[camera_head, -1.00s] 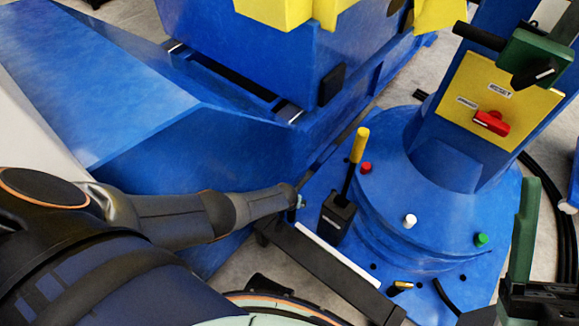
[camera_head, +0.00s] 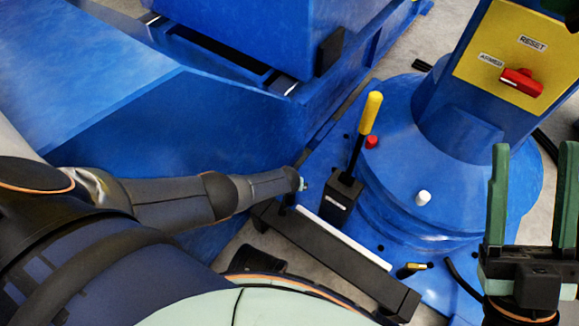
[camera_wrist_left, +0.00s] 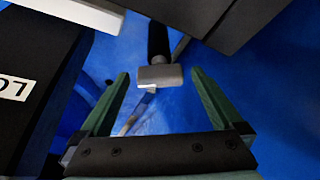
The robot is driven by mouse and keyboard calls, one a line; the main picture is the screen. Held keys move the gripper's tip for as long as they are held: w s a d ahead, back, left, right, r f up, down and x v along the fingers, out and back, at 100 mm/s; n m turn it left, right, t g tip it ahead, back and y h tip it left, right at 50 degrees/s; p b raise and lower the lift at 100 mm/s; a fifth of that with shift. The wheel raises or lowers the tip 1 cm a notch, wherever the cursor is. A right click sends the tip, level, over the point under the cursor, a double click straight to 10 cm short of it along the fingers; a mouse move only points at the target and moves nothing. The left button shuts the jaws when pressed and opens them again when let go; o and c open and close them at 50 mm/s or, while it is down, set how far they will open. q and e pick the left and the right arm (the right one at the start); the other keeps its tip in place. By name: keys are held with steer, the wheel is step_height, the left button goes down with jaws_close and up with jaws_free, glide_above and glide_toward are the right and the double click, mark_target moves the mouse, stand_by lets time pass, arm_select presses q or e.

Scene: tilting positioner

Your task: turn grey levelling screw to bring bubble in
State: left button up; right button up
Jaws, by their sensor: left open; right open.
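My left gripper (camera_wrist_left: 158,78) is open in the left wrist view, its two green fingers apart. A grey block-like head (camera_wrist_left: 160,76) on a black cylinder shows between and beyond the fingertips. I cannot tell whether it is the grey levelling screw or whether a finger touches it. In the head view my left arm comes in from the left, but its gripper fingers are not seen. My right gripper (camera_head: 533,150) is open and empty at the lower right, fingers pointing up. A pale knob (camera_head: 423,198) stands on the round blue base (camera_head: 385,215). No bubble is visible.
A yellow-handled lever (camera_head: 370,112) rises from a black box (camera_head: 342,200). A yellow panel (camera_head: 510,55) carries a red switch (camera_head: 522,82). A black bar (camera_head: 330,255) crosses in front. A large blue machine body (camera_head: 230,130) fills the left.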

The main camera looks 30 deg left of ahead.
arm_select(q)
steer(key=c, duration=1.3)
steer(key=shift+m, duration=0.3)
steer(key=m, duration=0.1)
steer(key=m+h, duration=0.1)
steer(key=shift+a+m, duration=0.3)
steer(key=shift+m, duration=0.1)
steer(key=m+h, duration=0.2)
steer(key=m, duration=0.2)
steer(key=shift+a, duration=0.2)
steer(key=shift+m, duration=0.5)
steer(key=shift+m+h, duration=0.3)
steer(key=shift+m, duration=0.2)
